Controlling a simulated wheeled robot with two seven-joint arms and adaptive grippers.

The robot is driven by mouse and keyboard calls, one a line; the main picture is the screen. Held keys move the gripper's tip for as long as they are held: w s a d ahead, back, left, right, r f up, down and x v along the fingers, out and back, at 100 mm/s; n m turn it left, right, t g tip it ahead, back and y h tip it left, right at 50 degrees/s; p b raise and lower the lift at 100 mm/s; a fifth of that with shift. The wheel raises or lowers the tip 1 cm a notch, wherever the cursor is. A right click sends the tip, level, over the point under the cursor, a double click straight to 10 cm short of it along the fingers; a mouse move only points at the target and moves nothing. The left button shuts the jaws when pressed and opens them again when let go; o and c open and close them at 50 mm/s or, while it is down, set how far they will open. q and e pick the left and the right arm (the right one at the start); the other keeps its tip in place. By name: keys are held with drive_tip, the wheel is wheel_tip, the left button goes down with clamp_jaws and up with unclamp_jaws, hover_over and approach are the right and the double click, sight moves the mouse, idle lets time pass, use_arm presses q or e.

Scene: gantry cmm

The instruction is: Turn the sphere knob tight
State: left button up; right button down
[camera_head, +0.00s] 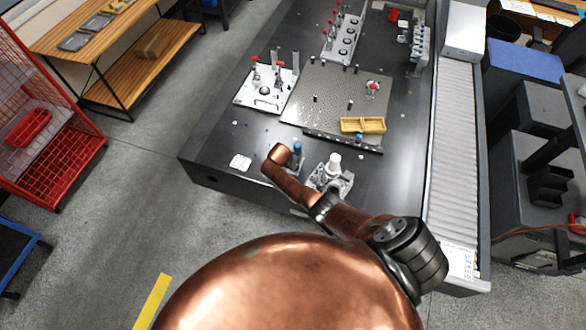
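I cannot tell for sure which part is the sphere knob. A pale, round-topped white piece (333,162) stands upright on a grey metal fixture (341,182) near the front edge of the dark table. A blue-topped grey post (297,151) stands just left of it. Small red ball-ended handles (255,60) stand on a light plate farther back. My copper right arm comes in from the right and bends over the front edge, close to the blue-topped post. No gripper fingers of this arm show. My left arm and gripper are out of view.
A perforated plate (322,99) and a yellow divided tray (351,125) lie behind the fixture. A white card (240,162) lies at the front left of the table. A roller conveyor (452,140) runs along the right. A red wire cage (50,160) stands far left.

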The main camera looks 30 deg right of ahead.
drive_tip(key=shift+w+a+f+m+g+b, duration=0.1)
drive_tip(key=shift+m+g+b, duration=0.05)
drive_tip(key=shift+m+b, duration=0.3)
drive_tip(key=shift+w+f+m+g+b, duration=0.15)
drive_tip(key=shift+m+b, duration=0.1)
drive_tip(key=shift+m, duration=0.3)
drive_tip(key=m+g+b, duration=0.1)
drive_tip(key=m+b, duration=0.2)
drive_tip(key=m+g+b, duration=0.1)
drive_tip(key=m+b, duration=0.2)
drive_tip(key=shift+w+h, duration=0.15)
drive_tip(key=shift+h, duration=0.25)
drive_tip(key=shift+r+m+g+b, duration=0.2)
drive_tip(key=shift+m+g+b, duration=0.5)
drive_tip(key=shift+m+b, duration=0.9)
drive_tip(key=c, duration=2)
unclamp_jaws()
drive_tip(key=shift+c, duration=0.2)
drive_tip(key=v, duration=1.2)
drive_tip(key=shift+d, duration=0.35)
drive_tip(key=shift+w+r, duration=0.1)
drive_tip(key=shift+r, duration=0.1)
